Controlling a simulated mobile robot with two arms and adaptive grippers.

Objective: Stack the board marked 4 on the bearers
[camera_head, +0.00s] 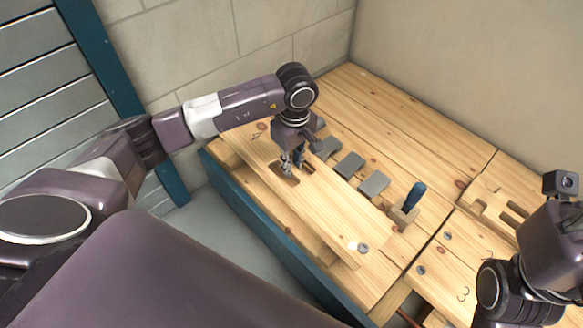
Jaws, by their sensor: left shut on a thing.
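A long pale wooden board (325,205) with a faint mark like a 4 near its far left end lies across the left part of the bench. My left gripper (291,166) points down at the slotted cutouts in this board and is shut on it. The fingers hide part of the cutouts. I cannot tell whether the board rests on the wood beneath or is slightly raised. I cannot pick out the bearers for certain. My right arm shows at the right edge, but its fingertips are not in view.
Several grey blocks (349,165) lie in a row beside the board. A blue-handled tool (414,196) stands in a wooden holder. A board marked 3 (463,294) lies at lower right, and a notched wooden piece (490,208) at right. Walls close the back.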

